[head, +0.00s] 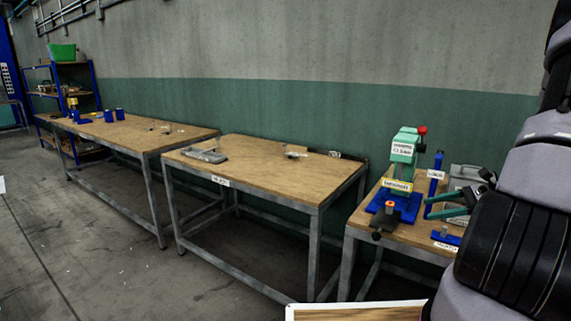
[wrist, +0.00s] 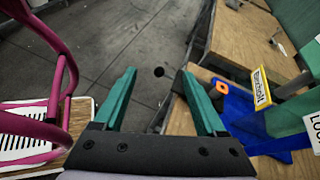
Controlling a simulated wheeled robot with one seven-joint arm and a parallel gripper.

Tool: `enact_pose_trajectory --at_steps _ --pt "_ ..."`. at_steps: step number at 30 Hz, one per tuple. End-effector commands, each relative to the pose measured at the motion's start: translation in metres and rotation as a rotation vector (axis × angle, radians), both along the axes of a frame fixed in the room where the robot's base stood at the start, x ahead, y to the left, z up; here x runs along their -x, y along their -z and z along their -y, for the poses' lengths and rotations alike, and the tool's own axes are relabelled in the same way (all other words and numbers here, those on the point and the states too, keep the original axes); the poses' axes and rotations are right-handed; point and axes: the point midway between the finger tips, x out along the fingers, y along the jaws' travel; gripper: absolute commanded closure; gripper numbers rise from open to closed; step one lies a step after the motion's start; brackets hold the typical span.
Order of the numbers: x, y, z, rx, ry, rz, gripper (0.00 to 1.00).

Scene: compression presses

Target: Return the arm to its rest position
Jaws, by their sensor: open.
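My gripper (head: 430,206) shows in the head view at the right, its two teal fingers pointing left over the right-hand table, beside the green press. In the wrist view my gripper (wrist: 160,75) has its fingers spread wide apart with nothing between them. Dark grey floor lies beyond the fingertips. My arm fills the right edge of the head view and hides what is behind it.
The green press (head: 403,150) on its blue base (head: 408,208) stands close to my gripper; its base (wrist: 240,110) is right of the fingers in the wrist view. A magenta frame (wrist: 68,75) is at left there. The middle table (head: 255,170) is mostly clear.

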Motion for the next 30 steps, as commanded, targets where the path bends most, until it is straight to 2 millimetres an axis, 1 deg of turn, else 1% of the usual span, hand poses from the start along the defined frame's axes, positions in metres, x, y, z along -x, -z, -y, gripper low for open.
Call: enact_pose_trajectory --at_steps 1,5,9,14,15,21,30 --pt "-0.002 -0.015 -0.008 0.046 -0.044 0.017 0.27" --pt "0.001 -0.052 -0.033 0.185 -0.177 0.062 0.27" --pt "0.01 -0.094 -0.063 0.357 -0.324 0.128 0.27" --pt "0.026 -0.138 -0.093 0.554 -0.473 0.225 0.27" --pt "0.031 -0.149 -0.1 0.602 -0.505 0.251 0.27" --pt "0.058 -0.198 -0.132 0.842 -0.646 0.411 0.27" --pt "0.108 -0.263 -0.165 1.177 -0.767 0.714 0.27"
